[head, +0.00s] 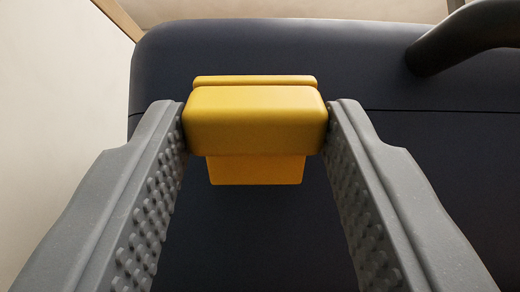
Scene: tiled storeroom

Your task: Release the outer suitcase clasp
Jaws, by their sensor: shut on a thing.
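The dark blue suitcase (250,235) fills most of the head view, with a thin seam running across its face to the right of the clasp. A yellow clasp (255,120) sits over the line of that seam near the suitcase's upper left. It has a thin upper strip, a thick rounded middle block and a narrower lower plate. My gripper (255,125) has its two grey fingers on the clasp's left and right sides, shut on the middle block. The knobbed inner pads face each other below it. The block's back is hidden.
A black curved handle (465,35) juts from the suitcase at the upper right. A pale wall (55,100) stands at the left, with a wooden-looking edge at the top left. The suitcase face around the clasp is otherwise bare.

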